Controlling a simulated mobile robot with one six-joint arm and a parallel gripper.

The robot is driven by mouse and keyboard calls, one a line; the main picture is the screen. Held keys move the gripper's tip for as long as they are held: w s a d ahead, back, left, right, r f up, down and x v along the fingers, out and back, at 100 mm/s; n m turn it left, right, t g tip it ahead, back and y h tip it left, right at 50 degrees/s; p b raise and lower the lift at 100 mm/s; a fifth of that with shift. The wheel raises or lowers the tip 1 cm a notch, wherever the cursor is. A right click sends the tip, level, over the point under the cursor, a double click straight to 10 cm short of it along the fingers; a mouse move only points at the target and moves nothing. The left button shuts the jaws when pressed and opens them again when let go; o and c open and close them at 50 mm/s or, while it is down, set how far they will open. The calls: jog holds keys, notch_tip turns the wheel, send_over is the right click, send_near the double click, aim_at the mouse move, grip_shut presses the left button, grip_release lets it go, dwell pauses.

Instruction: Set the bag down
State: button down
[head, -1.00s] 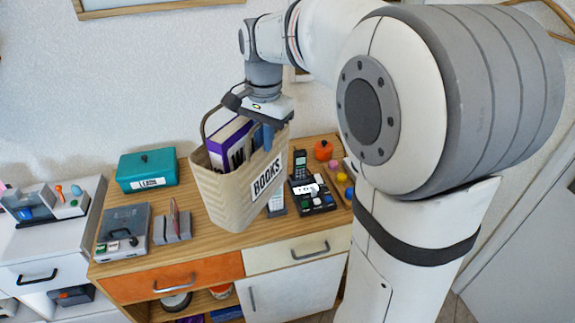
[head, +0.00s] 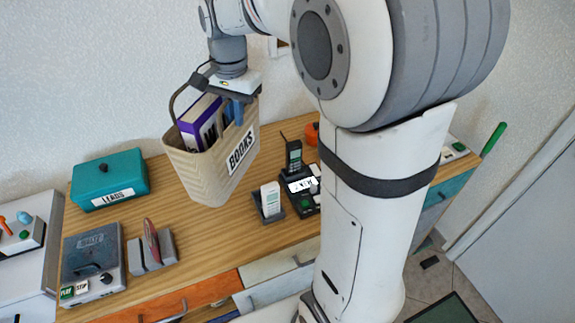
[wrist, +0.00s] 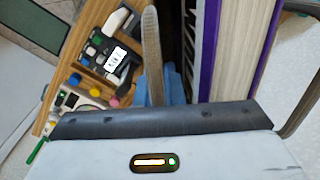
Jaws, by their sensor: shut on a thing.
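The bag (head: 213,172) is beige, with a "BOOKS" label, an arched handle and a purple-and-white book (head: 201,122) inside. It hangs roughly upright from my gripper (head: 232,90), over the wooden cabinet top. I cannot tell whether its base touches the wood. My gripper is shut on the bag at its upper edge; the fingertips are mostly hidden. In the wrist view the bag's rim (wrist: 152,50) runs up from the gripper (wrist: 152,118), beside the book (wrist: 225,50). Something blue shows at the grip.
On the wooden top (head: 225,240) stand a teal "LEADS" box (head: 110,180), a grey player (head: 92,262), a disc holder (head: 152,250), a white handset in a cradle (head: 270,202) and a black phone (head: 294,158). Bare wood lies in front of the bag.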

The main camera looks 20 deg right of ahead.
aim_at(239, 142)
jog(key=shift+w+f+p, duration=0.1)
jog(key=shift+f+p, duration=0.5)
jog(key=shift+f, duration=4.8)
jog(key=c, duration=1.5)
grip_release()
jog(key=shift+c, duration=0.2)
notch_tip(239, 142, up, 12)
jog(key=b, duration=0.1)
jog(key=s+d+n+t, duration=0.1)
jog(key=s+n, duration=0.3)
jog(key=s, duration=0.6)
jog(key=shift+d, duration=0.7)
jog(key=shift+o, duration=0.2)
jog(key=s+f+n+t, duration=0.2)
jog(key=s+f+n, duration=0.2)
jog(key=s, duration=0.4)
jog(key=shift+s+d+n, duration=0.4)
jog(key=shift+n, duration=0.2)
